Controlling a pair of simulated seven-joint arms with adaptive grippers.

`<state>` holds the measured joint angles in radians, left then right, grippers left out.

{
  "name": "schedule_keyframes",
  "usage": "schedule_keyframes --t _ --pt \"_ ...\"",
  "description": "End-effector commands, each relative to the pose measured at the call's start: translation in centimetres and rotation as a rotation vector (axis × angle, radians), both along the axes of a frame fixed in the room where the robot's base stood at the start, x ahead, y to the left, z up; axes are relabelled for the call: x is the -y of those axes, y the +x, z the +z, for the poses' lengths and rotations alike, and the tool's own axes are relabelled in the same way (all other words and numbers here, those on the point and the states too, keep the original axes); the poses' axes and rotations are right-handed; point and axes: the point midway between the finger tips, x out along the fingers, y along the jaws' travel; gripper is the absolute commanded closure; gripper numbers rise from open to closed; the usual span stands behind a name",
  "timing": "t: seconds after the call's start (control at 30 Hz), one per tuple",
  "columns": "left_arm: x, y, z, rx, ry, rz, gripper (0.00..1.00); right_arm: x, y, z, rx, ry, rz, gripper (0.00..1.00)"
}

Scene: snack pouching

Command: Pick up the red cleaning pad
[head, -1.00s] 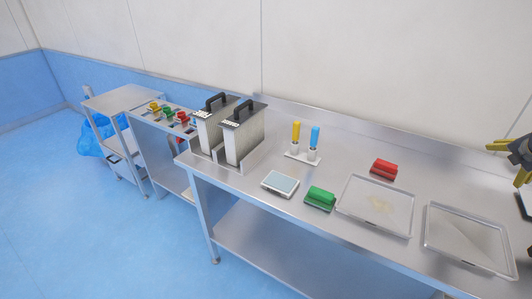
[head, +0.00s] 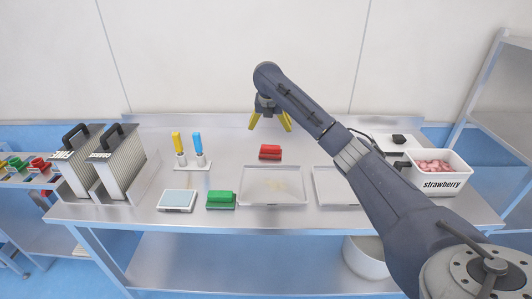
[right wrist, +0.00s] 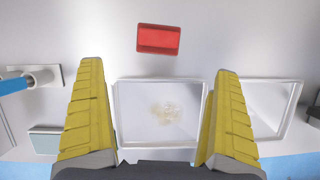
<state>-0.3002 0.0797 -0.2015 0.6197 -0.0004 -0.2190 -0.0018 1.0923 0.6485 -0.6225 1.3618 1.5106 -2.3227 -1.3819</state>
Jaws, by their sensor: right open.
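The red cleaning pad (head: 270,152) lies on the steel table behind the left tray. In the right wrist view the red pad (right wrist: 158,39) is beyond the fingertips, near the top middle. My right gripper (head: 270,122) is open and empty, its yellow fingers pointing down above and behind the pad. In the right wrist view its two yellow fingers (right wrist: 159,75) are wide apart, with the pad lying between their lines but not touched. My left gripper is not in view.
Two trays (head: 272,204) sit on the table; the left one has a pale smear.

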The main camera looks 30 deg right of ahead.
Motion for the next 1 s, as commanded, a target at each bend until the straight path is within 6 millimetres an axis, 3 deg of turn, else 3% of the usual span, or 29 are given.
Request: schedule_keyframes --t 0.4,1.0 --pt "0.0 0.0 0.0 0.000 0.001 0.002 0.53 1.7 2.2 -7.1 -0.003 0.001 -0.003 0.00" --pt "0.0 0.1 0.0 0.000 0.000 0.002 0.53 2.7 3.9 -11.4 -0.002 0.000 -0.002 0.00"
